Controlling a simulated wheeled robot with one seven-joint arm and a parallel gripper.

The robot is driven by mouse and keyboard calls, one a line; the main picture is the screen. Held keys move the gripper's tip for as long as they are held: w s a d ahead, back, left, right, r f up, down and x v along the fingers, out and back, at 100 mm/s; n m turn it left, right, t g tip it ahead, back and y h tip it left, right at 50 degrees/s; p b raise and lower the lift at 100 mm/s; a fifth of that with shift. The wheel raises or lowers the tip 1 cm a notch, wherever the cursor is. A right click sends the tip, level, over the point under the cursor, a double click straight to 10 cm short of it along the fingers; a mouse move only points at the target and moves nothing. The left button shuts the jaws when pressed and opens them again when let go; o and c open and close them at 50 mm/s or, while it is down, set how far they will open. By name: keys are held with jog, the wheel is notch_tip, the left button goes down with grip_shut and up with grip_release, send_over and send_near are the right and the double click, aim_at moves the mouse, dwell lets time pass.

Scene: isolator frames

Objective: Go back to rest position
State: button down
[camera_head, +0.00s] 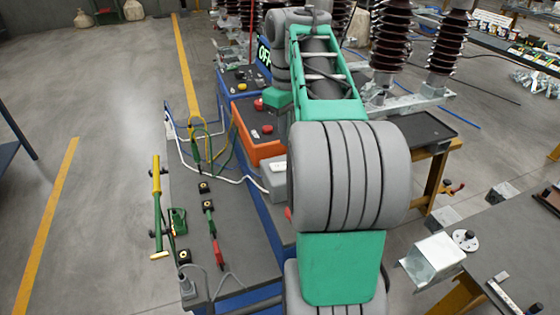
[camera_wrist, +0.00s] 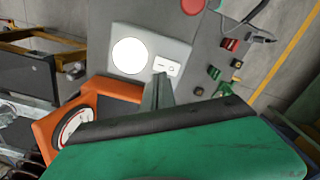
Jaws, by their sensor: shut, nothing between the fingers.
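My green and grey arm stretches from the bottom centre to the top of the head view, over the right side of a workbench (camera_head: 235,215). My gripper is not clearly visible there. In the wrist view my gripper (camera_wrist: 160,82) is a narrow grey pair of fingers, shut and empty. It points towards a light grey box (camera_wrist: 180,50) with a white round face and a small white switch plate. I cannot tell whether the fingertips touch the box.
An orange box (camera_head: 260,140) and a blue box (camera_head: 238,78) stand on the bench beside my arm. Cables and green and yellow tools (camera_head: 157,205) lie to the left. Ribbed insulators (camera_head: 390,35) and another table (camera_head: 510,245) are at right.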

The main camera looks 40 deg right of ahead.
jog(key=a+f+t, duration=0.1)
jog(key=a+f, duration=0.2)
jog(key=a, duration=0.6)
jog(key=s+a+f+m+t, duration=0.2)
jog(key=s+a+f, duration=0.8)
jog(key=a+f, duration=0.2)
jog(key=shift+s+a+f+m, duration=0.15)
jog(key=shift+a+f+m, duration=0.05)
jog(key=shift+a+m, duration=0.25)
